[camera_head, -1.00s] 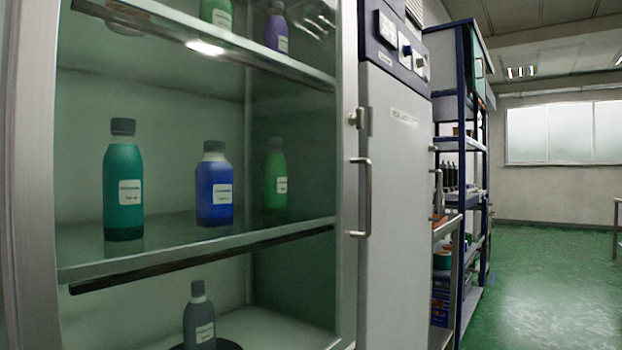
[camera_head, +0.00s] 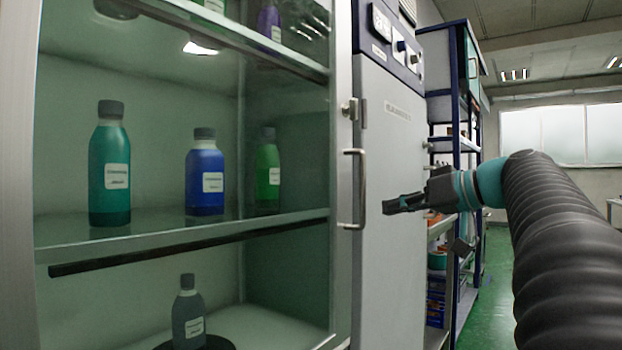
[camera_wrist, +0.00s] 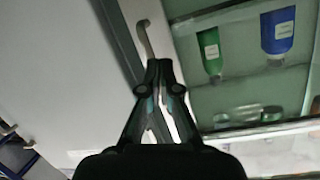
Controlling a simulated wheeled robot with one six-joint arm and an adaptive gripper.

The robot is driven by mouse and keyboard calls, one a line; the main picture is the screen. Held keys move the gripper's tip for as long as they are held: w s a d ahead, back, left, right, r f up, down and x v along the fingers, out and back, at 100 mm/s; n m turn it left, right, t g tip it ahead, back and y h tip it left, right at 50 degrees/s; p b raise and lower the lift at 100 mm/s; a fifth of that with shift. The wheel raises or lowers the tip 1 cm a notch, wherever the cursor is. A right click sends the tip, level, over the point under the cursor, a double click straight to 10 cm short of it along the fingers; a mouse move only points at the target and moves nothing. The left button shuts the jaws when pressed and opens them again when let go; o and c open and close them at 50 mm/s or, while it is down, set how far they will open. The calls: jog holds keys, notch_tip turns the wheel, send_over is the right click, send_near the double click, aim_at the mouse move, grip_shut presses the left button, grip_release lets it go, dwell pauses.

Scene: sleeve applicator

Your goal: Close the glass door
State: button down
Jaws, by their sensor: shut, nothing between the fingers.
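The glass door (camera_head: 300,160) fronts the cabinet on the left in the head view, with bottles visible behind it. Its upright metal handle (camera_head: 361,190) is near the door's right edge. I cannot tell from here whether the door stands slightly ajar. My gripper (camera_head: 388,207) is shut and empty, just right of the handle in the picture, in front of the grey-white cabinet. In the wrist view, the shut fingertips (camera_wrist: 160,68) point at the handle (camera_wrist: 146,40), whose lower part is hidden behind them. I cannot tell whether they touch.
A grey-white cabinet (camera_head: 385,150) stands right beside the glass one. Blue-framed shelves (camera_head: 462,100) stand beyond it. Teal (camera_head: 110,165), blue (camera_head: 205,175) and green (camera_head: 267,175) bottles stand on the middle shelf. Green floor (camera_head: 497,270) is open at right.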

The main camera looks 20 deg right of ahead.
jog(key=s+d+r+n+t+y, duration=0.2)
jog(key=s+d+r+n, duration=0.15)
jog(key=d+r, duration=0.4)
jog(key=d+x, duration=0.1)
jog(key=x, duration=1.3)
jog(key=shift+w+f+p, duration=0.2)
jog(key=shift+w+p, duration=0.15)
jog(key=shift+w, duration=0.05)
jog(key=shift+a, duration=0.15)
jog(key=w+a+p, duration=0.1)
jog(key=w+a+n+y, duration=0.1)
jog(key=w, duration=0.1)
jog(key=shift+w+r+g+p, duration=0.15)
jog(key=shift+r+g+p, duration=0.05)
jog(key=shift+g+p, duration=0.2)
